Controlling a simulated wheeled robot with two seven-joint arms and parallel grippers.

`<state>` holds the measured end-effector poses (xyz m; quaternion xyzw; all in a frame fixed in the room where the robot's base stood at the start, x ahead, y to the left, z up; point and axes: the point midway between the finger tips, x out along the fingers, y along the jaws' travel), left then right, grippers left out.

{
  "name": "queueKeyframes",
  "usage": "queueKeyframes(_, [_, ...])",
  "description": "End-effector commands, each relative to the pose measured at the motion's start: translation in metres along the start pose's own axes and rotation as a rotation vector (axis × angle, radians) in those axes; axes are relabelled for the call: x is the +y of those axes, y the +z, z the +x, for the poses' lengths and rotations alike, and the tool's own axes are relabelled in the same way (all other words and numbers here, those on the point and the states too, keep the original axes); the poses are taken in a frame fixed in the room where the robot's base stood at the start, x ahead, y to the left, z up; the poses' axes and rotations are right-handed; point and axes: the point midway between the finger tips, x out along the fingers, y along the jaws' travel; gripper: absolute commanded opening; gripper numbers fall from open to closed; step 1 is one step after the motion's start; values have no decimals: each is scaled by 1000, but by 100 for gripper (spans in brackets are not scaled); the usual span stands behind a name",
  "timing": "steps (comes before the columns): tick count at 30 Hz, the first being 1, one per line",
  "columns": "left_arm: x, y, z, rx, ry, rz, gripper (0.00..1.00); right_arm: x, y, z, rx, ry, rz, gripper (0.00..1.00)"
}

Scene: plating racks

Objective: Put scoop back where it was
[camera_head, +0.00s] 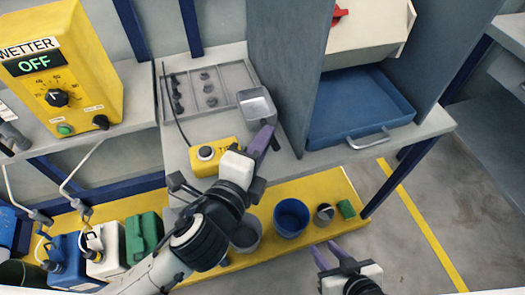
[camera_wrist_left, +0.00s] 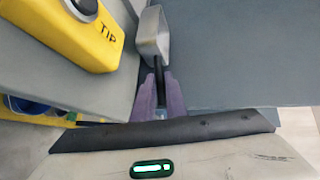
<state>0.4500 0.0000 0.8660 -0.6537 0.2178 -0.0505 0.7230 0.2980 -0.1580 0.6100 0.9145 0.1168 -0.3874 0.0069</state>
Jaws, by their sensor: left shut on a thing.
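The scoop (camera_head: 257,105) has a grey metal pan and a dark handle. My left gripper (camera_head: 264,137) is shut on the scoop's handle, with the pan beyond the fingertips. In the left wrist view the scoop pan (camera_wrist_left: 153,35) is above the purple fingers of my left gripper (camera_wrist_left: 160,90), close to the grey panel (camera_wrist_left: 230,50). I cannot tell whether the scoop touches the worktop. My right gripper (camera_head: 325,257) is low in the head view, its purple fingers apart and empty.
A yellow TIP box (camera_head: 217,155) sits left of the scoop; a grey tray (camera_head: 208,88) with small dark parts lies behind it. A blue tray (camera_head: 360,105) is right of the grey panel. Buckets (camera_head: 291,217) stand on the yellow lower shelf.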

Motion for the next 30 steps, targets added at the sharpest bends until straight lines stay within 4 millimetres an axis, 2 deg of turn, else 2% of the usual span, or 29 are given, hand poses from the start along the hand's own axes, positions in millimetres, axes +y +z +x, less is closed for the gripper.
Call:
queueKeyframes(9, [37,-2,9,-1,2,2,0,0,3,7,7,-1,-4,31])
queueKeyframes(20, [40,-2,10,0,0,0,0,0,-2,8,16,-1,-5,31])
queueKeyframes(21, [40,-2,10,0,0,0,15,0,-2,7,16,-2,-5,31])
queueKeyframes(24, [40,-2,10,0,1,0,30,0,-2,7,14,-1,-5,31])
queueKeyframes(30, [40,-2,10,-1,1,0,30,0,-1,8,12,-1,-4,31])
